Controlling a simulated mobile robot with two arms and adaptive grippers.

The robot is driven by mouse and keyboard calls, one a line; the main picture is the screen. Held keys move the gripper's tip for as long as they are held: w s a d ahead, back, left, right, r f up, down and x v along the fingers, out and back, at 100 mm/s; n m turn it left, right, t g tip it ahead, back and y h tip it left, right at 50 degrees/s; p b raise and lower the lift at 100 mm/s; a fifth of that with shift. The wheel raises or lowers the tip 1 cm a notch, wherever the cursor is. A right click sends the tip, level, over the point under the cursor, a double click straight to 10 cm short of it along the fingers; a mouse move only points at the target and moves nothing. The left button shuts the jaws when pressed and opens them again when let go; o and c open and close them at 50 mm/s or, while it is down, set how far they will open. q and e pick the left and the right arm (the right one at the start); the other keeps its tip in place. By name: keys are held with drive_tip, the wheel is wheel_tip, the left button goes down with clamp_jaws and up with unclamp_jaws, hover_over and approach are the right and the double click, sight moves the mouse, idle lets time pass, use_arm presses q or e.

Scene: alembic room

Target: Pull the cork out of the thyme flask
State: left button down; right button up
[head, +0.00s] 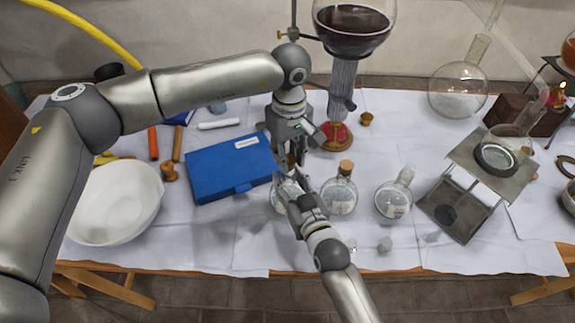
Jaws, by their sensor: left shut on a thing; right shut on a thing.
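Three small round flasks stand in a row on the white-covered table. The leftmost flask (279,203) is mostly hidden behind my grippers. The middle flask (341,199) has a brown cork (346,167) in its neck. The right flask (393,203) leans, with a pale neck. Their labels are too small to read, so I cannot tell which is thyme. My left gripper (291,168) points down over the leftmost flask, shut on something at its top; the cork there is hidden. My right gripper (287,187) reaches in from the front, shut on the leftmost flask.
A blue case (230,168) and a white bowl (117,203) lie to the left. A tall apparatus with a dark-filled vessel (352,30) stands behind the flasks. A metal stand (466,190) is at the right. Small pale lumps (384,245) lie near the front edge.

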sight(289, 158)
use_arm(q)
drive_tip(key=shift+r, duration=1)
use_arm(e)
drive_tip(key=shift+s+f+g, duration=0.2)
drive_tip(key=shift+f+g, duration=0.1)
drive_tip(key=shift+f, duration=0.4)
use_arm(q)
drive_tip(key=shift+r, duration=0.1)
use_arm(e)
drive_tip(key=o, duration=1)
drive_tip(key=shift+r, duration=0.1)
drive_tip(key=shift+c, duration=0.2)
drive_tip(key=shift+o, duration=0.2)
drive_tip(key=shift+w+r, duration=0.1)
drive_tip(key=shift+w, duration=0.05)
use_arm(q)
drive_tip(key=shift+r+p, duration=0.65)
drive_tip(key=shift+r, duration=1.35)
use_arm(e)
drive_tip(key=r+v, duration=0.1)
drive_tip(key=v, duration=1.1)
